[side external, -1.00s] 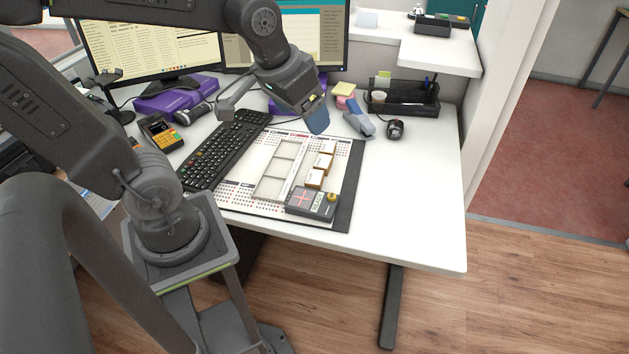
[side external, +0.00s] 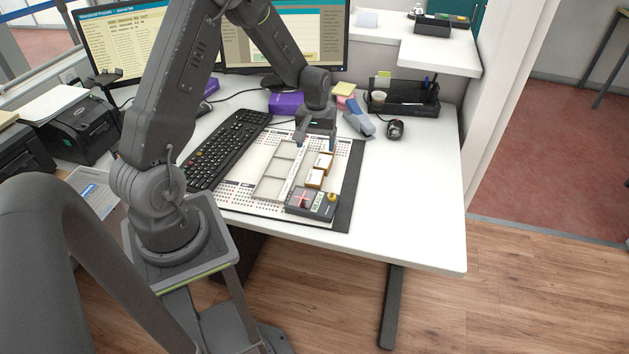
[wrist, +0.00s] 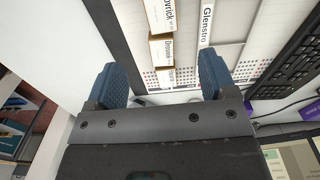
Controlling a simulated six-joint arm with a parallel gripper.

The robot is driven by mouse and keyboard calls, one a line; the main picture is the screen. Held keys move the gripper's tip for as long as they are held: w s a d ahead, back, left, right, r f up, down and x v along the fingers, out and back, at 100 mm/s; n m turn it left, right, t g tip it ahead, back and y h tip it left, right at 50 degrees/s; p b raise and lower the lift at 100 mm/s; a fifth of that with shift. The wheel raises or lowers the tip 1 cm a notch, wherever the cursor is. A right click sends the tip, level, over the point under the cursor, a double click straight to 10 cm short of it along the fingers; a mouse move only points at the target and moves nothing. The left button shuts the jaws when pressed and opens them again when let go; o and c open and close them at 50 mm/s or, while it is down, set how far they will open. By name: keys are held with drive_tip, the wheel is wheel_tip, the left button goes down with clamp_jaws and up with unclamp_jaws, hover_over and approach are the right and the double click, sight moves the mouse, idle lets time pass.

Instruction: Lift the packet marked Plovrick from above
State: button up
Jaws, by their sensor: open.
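Three small tan packets with white labels stand in a row on the printed mat. The packet whose lettering ends in "rick" (wrist: 163,14), cut off by the top edge of the wrist view, matches Plovrick; it appears to be the nearest packet (side external: 315,178) in the side view. A middle packet (wrist: 161,50) and a far packet (wrist: 161,76) follow it. My gripper (side external: 315,140) is open and empty, pointing down above the far end of the row. In the wrist view its blue fingers (wrist: 163,78) stand apart, either side of the far packet's line.
The keyboard (side external: 222,152) is left; the desk right of the mat (side external: 400,195) is clear.

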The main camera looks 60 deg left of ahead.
sight(314, 178)
wheel_tip(314, 178, down, 8)
drive_tip(key=shift+d+r, duration=0.1)
drive_tip(key=shift+r, duration=0.05)
drive_tip(key=shift+s+d+f, duration=0.1)
drive_tip(key=shift+s+f, duration=0.05)
drive_tip(key=shift+f, duration=0.75)
drive_tip(key=shift+s+d+f, duration=0.1)
drive_tip(key=shift+s+f, duration=0.05)
drive_tip(key=shift+f, duration=0.7)
drive_tip(key=shift+s+d+f, duration=0.1)
drive_tip(key=shift+s+f, duration=0.05)
drive_tip(key=shift+f, duration=0.75)
drive_tip(key=shift+c, duration=0.3)
drive_tip(key=shift+a, duration=0.1)
drive_tip(key=c, duration=1)
drive_tip(key=shift+r, duration=0.15)
